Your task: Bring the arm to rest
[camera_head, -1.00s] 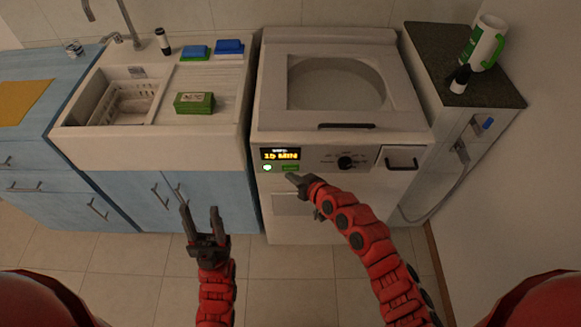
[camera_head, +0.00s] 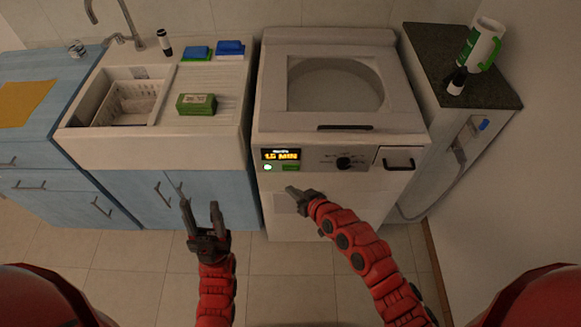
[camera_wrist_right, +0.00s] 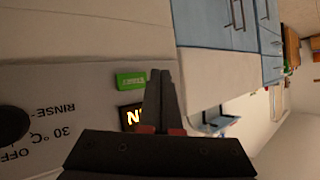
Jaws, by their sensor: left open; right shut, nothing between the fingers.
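My right gripper (camera_head: 292,191) is shut and empty, in front of the washing machine (camera_head: 300,215), just below its green button (camera_head: 290,168). It also shows in the right wrist view (camera_wrist_right: 160,75), fingers together, with the green button (camera_wrist_right: 131,80) beside them and part of the lit display behind. From these views I cannot tell the exact gap to the panel. My left gripper (camera_head: 202,205) is open and empty, fingers pointing up, in front of the blue cabinet doors. The display (camera_head: 281,155) reads about 15 MIN, and a round light (camera_head: 267,167) glows below it.
The sink (camera_head: 125,105) with a white basket stands left of the machine, with a green box (camera_head: 196,104) and sponges (camera_head: 229,48) on its drainboard. The floor (camera_head: 130,270) is clear.

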